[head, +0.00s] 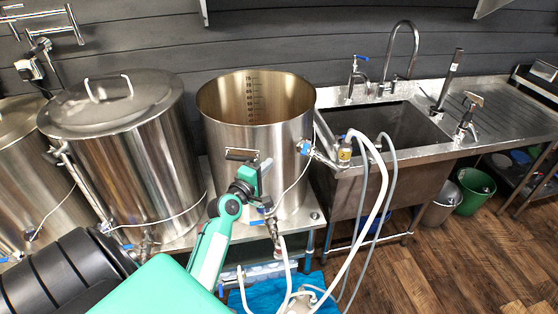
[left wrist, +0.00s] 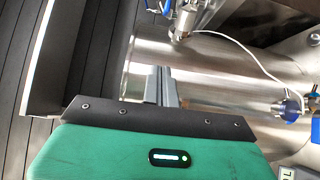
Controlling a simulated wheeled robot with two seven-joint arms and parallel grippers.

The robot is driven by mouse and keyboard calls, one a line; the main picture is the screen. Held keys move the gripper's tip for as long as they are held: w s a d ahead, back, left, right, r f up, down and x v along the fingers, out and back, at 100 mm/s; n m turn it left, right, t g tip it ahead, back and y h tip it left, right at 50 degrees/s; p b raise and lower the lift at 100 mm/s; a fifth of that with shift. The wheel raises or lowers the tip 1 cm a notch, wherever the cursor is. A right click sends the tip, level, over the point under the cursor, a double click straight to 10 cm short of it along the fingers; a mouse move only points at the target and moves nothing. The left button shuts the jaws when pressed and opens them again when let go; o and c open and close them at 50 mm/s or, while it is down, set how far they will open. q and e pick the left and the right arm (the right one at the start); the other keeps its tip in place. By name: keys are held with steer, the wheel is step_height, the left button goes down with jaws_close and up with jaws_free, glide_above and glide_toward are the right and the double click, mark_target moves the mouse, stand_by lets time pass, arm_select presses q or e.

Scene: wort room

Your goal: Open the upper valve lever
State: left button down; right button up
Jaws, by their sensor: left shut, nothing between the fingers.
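The upper valve (head: 305,148), with a blue lever, sits on the right side of the open steel kettle (head: 222,120). In the left wrist view its metal body (left wrist: 184,22) shows at the top edge, with blue parts beside it, partly cut off. A lower valve (head: 268,212) with a blue lever is near the kettle's base; it also shows at the right of the left wrist view (left wrist: 290,106). My left gripper (head: 241,155) is shut and empty in front of the kettle wall, left of the upper valve and apart from it. My right gripper is not in view.
A thin white cable (head: 292,187) runs between the valves. White and grey hoses (head: 372,205) hang from a fitting at the sink (head: 360,176) on the right. A lidded kettle (head: 125,140) stands to the left. Wood floor (head: 445,265) is open at the lower right.

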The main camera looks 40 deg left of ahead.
mark_target(307, 146)
arm_select(q)
steer(key=w+d+p, duration=0.2)
steer(key=w+p, duration=0.1)
steer(key=w, duration=0.7)
steer(key=shift+d, duration=0.4)
